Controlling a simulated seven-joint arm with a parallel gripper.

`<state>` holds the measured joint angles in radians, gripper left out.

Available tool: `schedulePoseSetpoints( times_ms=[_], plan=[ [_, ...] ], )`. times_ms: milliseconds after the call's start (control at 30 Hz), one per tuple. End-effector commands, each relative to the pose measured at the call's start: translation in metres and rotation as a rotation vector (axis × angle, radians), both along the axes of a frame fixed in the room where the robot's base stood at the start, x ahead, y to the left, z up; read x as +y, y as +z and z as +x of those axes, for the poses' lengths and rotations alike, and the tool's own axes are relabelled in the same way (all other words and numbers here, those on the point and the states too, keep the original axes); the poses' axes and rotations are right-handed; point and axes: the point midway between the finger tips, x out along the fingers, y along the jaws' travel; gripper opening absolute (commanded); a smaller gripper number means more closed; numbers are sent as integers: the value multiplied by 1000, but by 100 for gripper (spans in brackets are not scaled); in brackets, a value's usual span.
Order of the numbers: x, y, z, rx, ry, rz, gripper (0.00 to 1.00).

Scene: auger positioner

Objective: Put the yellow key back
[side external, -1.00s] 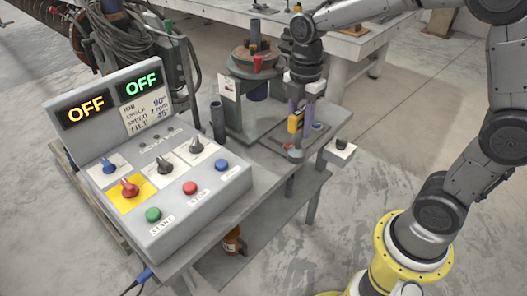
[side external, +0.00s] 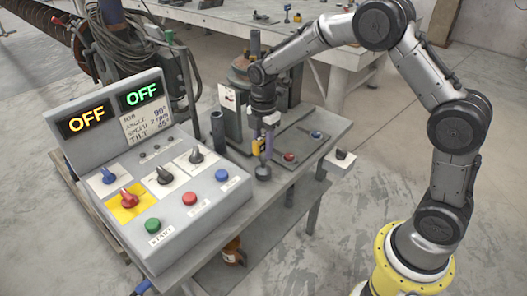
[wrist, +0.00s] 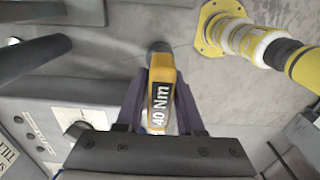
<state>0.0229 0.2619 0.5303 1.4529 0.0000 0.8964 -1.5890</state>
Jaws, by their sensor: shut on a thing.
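The yellow key (wrist: 161,98), marked "40 Nm", is between the two purple-grey fingers of my gripper (wrist: 160,95) in the wrist view. My gripper (side external: 264,132) is shut on it. In the side view the yellow key (side external: 258,146) hangs upright with its dark round end (side external: 263,172) down, just right of the control console, over the bench. I cannot tell whether its lower end touches the bench. Right of it a dark plate with a red-topped piece (side external: 289,157) lies on the bench.
The grey control console (side external: 190,200) with knobs and buttons stands left of my gripper, both displays reading OFF. A dark upright tube (side external: 218,132) stands behind the console. A small box with a black knob (side external: 341,158) sits off the bench's right edge.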

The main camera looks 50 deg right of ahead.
Motion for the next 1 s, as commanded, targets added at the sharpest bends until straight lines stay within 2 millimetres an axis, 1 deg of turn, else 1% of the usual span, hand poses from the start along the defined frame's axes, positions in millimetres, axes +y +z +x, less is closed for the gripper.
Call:
schedulePoseSetpoints(
  times_ms=[33, 133, 367, 500, 533, 667, 700, 1000],
  plan=[
    [0, -7, 0, 0, 0, 0, 0],
    [0, -15, 0, -2, 0, 0, 0],
    [0, -15, 1, -4, 0, 0, 0],
    [0, -18, 1, -3, 0, 0, 0],
    [0, -20, 0, 0, 0, 0, 40],
    [0, -19, 0, 0, 0, 0, 64],
    [0, -19, 0, 0, 0, 0, 67],
    [0, -17, 0, -1, 0, 0, 67]
  ],
)
